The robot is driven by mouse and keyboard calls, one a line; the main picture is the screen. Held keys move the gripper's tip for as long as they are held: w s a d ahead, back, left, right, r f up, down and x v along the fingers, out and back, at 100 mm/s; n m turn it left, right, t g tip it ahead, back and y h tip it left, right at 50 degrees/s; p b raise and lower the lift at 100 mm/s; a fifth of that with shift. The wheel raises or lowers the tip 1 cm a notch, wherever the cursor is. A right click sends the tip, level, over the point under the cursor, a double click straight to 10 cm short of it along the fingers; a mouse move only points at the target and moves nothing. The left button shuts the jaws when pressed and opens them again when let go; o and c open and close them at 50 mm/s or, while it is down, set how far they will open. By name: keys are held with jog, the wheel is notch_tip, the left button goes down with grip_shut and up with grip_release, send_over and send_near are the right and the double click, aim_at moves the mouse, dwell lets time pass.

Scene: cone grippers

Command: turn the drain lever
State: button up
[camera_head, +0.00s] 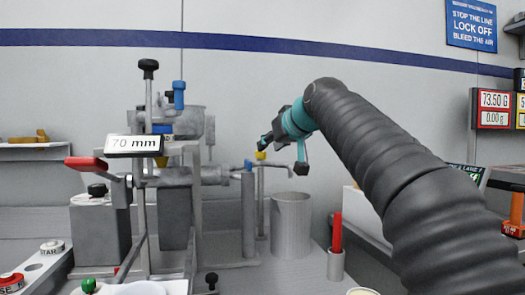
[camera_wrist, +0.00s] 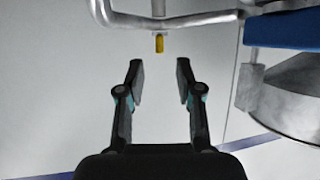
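A small yellow-tipped part (camera_head: 261,155), which looks like the drain lever, sits on the thin pipe at the right end of the machine. In the wrist view the yellow tip (camera_wrist: 159,43) points toward the gap between my fingers, a little beyond the fingertips. My gripper (camera_head: 283,153) is beside it to the right in the head view. In the wrist view my gripper (camera_wrist: 158,75) is open, with nothing between its fingers. I see no contact with the lever.
A grey cylindrical container (camera_head: 291,226) stands below the pipe's outlet. A blue-topped post (camera_head: 249,210) stands just left of it. A red stick in a holder (camera_head: 336,246) is at the right. The machine's grey barrel (camera_head: 178,178) and red handle (camera_head: 86,163) extend left.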

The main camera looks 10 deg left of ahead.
aim_at(261, 155)
jog(key=x, duration=0.6)
jog(key=shift+p, duration=0.35)
grip_shut()
